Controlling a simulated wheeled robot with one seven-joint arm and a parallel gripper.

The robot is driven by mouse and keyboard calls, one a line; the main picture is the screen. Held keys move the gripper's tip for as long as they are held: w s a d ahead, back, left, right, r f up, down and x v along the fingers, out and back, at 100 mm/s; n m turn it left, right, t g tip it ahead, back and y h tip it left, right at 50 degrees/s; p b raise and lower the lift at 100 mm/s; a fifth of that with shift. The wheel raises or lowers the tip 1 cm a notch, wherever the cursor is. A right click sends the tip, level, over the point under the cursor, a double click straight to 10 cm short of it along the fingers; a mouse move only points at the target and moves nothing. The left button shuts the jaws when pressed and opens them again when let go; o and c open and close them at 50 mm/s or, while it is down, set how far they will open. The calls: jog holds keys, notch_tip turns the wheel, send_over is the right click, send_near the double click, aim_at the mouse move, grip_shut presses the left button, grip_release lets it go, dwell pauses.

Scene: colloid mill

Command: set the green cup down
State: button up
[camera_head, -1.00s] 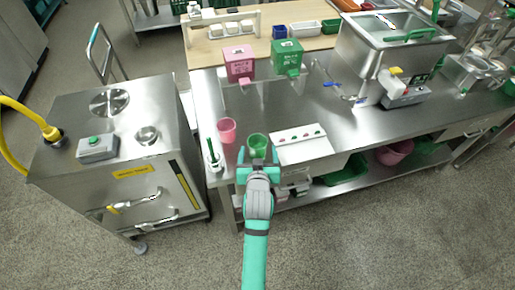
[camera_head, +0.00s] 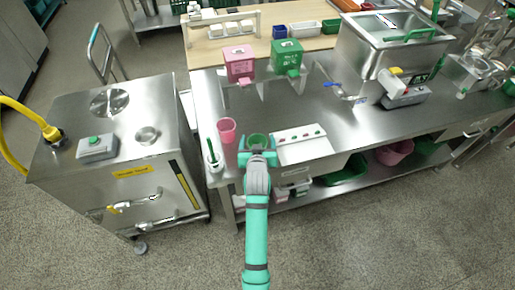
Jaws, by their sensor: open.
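The green cup (camera_head: 257,140) stands near the front edge of the steel table (camera_head: 330,110), seen from above. My gripper (camera_head: 258,154) is at the cup's near side, with its two jaws apart. The fingers and the gripper body hide the lower part of the cup. I cannot tell whether the fingers touch it. A pink cup (camera_head: 226,129) stands upright just to the left of the green cup.
A white panel with small buttons (camera_head: 303,145) lies close on the right. A white holder with a green-handled tool (camera_head: 213,155) stands at the left front corner. Pink (camera_head: 239,64) and green (camera_head: 288,57) boxes stand behind. The middle of the table is clear.

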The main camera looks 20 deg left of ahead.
jog(key=c, duration=1.2)
jog(key=shift+c, duration=0.4)
jog(key=shift+r, duration=0.1)
